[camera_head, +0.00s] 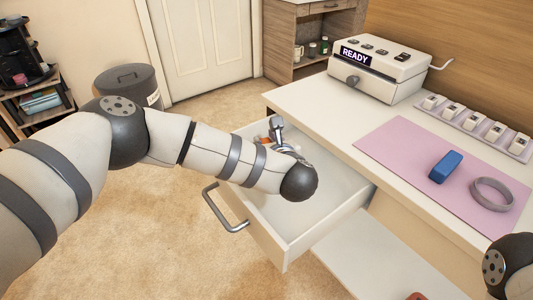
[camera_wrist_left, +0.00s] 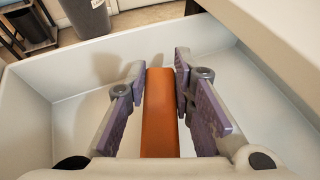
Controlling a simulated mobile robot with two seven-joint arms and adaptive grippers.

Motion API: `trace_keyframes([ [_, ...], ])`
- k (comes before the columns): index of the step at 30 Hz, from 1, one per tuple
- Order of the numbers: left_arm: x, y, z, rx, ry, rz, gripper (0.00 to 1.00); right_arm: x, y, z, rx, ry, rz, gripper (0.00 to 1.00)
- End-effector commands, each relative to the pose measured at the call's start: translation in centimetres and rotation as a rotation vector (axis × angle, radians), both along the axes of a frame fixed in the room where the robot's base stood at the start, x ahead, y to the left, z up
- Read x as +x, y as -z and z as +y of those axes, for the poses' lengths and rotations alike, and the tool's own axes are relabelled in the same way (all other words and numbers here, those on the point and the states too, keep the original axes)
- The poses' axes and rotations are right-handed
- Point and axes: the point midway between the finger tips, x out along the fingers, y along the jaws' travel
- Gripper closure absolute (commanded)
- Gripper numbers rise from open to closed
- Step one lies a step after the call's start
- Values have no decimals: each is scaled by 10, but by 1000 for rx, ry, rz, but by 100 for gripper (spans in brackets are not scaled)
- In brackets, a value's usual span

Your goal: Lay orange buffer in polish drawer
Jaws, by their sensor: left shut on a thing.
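The open drawer (camera_head: 300,232) is white with a grey metal handle (camera_head: 226,210). My left gripper (camera_wrist_left: 161,88) is inside the drawer's outline, near its far left end in the head view. It is shut on the orange buffer (camera_wrist_left: 159,125), a long orange block held between purple-padded fingers. In the wrist view, pale drawer walls (camera_wrist_left: 75,65) surround the gripper and buffer. My left wrist mostly hides the buffer in the head view, and I cannot tell whether it touches the drawer floor. My right gripper is not visible; only part of my right arm shows.
The desk beside the drawer holds a pink mat (camera_head: 400,150) with a blue block (camera_head: 446,166) and a grey ring (camera_head: 492,193). A machine reading READY (camera_head: 378,70) and a rack of small jars (camera_head: 472,125) stand behind. The drawer's near end is clear.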

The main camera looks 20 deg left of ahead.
Motion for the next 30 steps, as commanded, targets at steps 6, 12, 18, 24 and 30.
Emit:
trace_keyframes([
  [6,2,36,1,1,2,3,92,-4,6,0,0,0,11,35],
  [12,2,34,1,0,1,0,92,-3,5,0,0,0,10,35],
  [18,2,37,1,0,0,1,64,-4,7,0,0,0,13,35],
  [24,2,37,1,0,0,0,57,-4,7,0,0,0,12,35],
  [30,2,30,1,0,1,-2,57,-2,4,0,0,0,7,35],
])
